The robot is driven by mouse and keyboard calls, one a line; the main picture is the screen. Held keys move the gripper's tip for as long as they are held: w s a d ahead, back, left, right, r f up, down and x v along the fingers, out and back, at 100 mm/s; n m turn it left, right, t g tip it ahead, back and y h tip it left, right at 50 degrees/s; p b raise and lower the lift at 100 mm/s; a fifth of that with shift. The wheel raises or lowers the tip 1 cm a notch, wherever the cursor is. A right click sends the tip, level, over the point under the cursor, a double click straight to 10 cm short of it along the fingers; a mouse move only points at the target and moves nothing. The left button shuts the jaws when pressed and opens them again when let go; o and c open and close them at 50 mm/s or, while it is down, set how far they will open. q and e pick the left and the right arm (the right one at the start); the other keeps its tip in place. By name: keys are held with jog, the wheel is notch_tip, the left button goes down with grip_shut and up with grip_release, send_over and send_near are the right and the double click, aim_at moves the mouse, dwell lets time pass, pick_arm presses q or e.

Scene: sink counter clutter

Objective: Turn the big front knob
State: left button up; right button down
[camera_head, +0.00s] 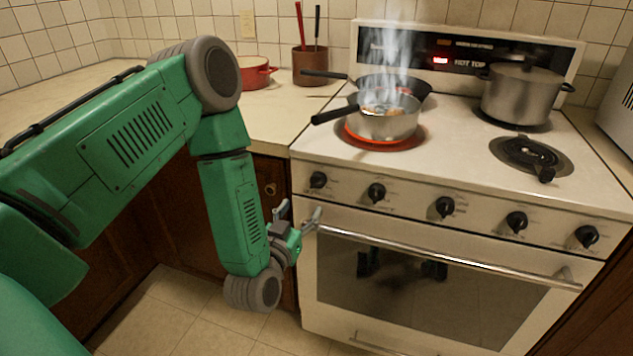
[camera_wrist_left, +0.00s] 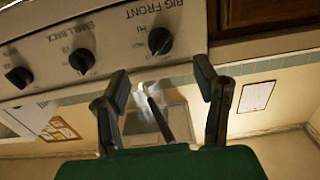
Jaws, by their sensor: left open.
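The big front knob (camera_head: 318,180) is the black knob at the far left of the stove's front panel. In the left wrist view, which looks upside down, the knob (camera_wrist_left: 160,41) sits beside the lettering "BIG FRONT". My left gripper (camera_head: 299,213) is open and empty, a little below and left of the knob, near the left end of the oven handle. In the left wrist view its fingers (camera_wrist_left: 162,80) are spread, and the knob lies past the fingertips, apart from them. My right gripper is not in view.
Several other black knobs (camera_head: 377,192) run along the panel to the right. The oven handle (camera_head: 440,259) juts out below. A steaming saucepan (camera_head: 385,122) stands on the glowing front left burner (camera_head: 352,137), its handle pointing left. A large pot (camera_head: 520,98) stands behind.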

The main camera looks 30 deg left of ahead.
aim_at(315, 187)
pick_arm(q)
jog(key=x, duration=1)
jog(key=shift+w+a+b, duration=0.15)
jog(key=shift+b, duration=0.15)
jog(key=c, duration=1.1)
